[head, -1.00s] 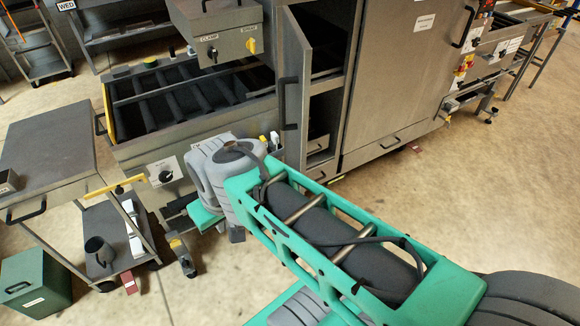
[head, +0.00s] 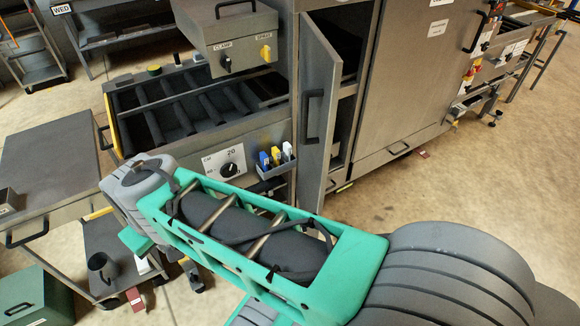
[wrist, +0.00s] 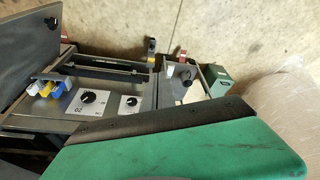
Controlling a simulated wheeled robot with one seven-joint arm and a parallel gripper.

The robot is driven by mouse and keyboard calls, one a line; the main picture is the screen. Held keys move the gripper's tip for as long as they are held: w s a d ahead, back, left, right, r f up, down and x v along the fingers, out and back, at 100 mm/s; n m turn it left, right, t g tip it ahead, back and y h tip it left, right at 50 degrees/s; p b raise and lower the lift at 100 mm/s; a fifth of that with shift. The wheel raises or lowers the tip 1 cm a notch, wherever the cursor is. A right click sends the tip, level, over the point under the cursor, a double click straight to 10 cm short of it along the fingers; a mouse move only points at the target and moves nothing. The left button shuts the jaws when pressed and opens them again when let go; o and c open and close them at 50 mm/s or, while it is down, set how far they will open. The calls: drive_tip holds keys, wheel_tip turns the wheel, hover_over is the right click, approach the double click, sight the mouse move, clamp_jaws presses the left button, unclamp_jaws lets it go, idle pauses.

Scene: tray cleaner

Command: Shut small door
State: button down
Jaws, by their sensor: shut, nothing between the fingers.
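The small door (head: 328,125) is a tall, narrow grey panel with a dark vertical handle (head: 312,117). In the head view it stands open, swung out from the front of the grey machine. The dark opening (head: 342,128) behind it shows at its right, with a shelf inside. My gripper fingers show in neither view. A green part of mine fills the lower right of the wrist view.
A control box (head: 228,40) with two knobs hangs left of the door, above an open ribbed tray bay (head: 180,107). A cart (head: 45,170) stands at the left.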

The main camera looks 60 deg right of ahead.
drive_tip(key=w+d+f+m+h+b, duration=0.1)
drive_tip(key=w+d+f+m+b, duration=0.1)
drive_tip(key=d, duration=0.5)
drive_tip(key=m+g+h+b, duration=0.4)
drive_tip(key=m+h, duration=0.2)
drive_tip(key=m, duration=0.2)
approach(316, 178)
drive_tip(key=x, duration=0.4)
drive_tip(key=shift+d+f, duration=0.1)
drive_tip(key=shift+f, duration=0.1)
